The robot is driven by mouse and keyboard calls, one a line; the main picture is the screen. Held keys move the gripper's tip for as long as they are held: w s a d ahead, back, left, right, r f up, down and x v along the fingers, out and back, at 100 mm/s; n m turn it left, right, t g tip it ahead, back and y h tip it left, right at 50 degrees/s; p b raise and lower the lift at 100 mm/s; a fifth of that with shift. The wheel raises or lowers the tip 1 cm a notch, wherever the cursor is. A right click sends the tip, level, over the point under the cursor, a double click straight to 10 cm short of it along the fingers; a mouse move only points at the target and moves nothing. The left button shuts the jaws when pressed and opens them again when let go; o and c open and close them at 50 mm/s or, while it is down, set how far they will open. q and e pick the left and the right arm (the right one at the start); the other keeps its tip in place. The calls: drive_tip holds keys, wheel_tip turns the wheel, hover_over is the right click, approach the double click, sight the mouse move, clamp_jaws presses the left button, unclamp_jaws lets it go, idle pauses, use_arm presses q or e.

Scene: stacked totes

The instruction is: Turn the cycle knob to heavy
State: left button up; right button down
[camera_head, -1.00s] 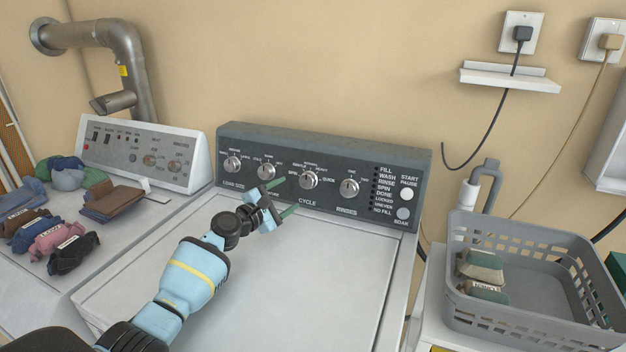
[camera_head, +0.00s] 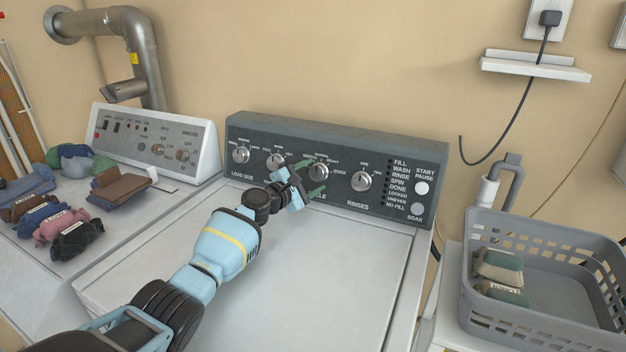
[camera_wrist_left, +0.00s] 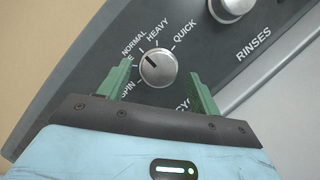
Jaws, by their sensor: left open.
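The cycle knob (camera_head: 319,172) is a round silver dial on the dark washer panel (camera_head: 340,150), and it shows close up in the left wrist view (camera_wrist_left: 158,68). There its dark pointer line aims up and left, toward the side of NORMAL and the partly hidden label below it, not at HEAVY, which is printed above the knob. My left gripper (camera_head: 311,178) is open, its green fingers on either side of the knob in the wrist view (camera_wrist_left: 160,88). I cannot tell whether they touch it. My right gripper is not in view.
Other knobs flank it: load size (camera_head: 241,154), a temperature knob (camera_head: 276,162) and rinses (camera_head: 361,181). The washer lid (camera_head: 270,270) below is clear. A grey basket (camera_head: 540,330) with cloth bundles stands right. Folded clothes (camera_head: 122,190) lie on the left machine.

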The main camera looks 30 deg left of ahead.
use_arm(q)
drive_tip(key=shift+w, duration=0.2)
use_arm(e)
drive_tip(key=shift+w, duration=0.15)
use_arm(q)
drive_tip(key=shift+c, duration=0.4)
drive_tip(key=c, duration=0.9)
drive_tip(key=shift+m, duration=0.5)
drive_tip(key=shift+r+m+g+h+b, duration=0.1)
drive_tip(key=shift+m+g+h+b, duration=0.3)
drive_tip(key=shift+m, duration=0.7)
drive_tip(key=m, duration=0.1)
drive_tip(key=m+g, duration=0.1)
drive_tip(key=m, duration=0.1)
drive_tip(key=m+g, duration=0.1)
drive_tip(key=m, duration=0.1)
drive_tip(key=shift+a+r, duration=0.1)
drive_tip(key=shift+r, duration=0.15)
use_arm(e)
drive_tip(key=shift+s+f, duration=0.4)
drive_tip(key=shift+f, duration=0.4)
use_arm(q)
drive_tip(key=shift+w, duration=0.1)
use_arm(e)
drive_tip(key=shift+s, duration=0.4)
use_arm(q)
drive_tip(key=o, duration=1)
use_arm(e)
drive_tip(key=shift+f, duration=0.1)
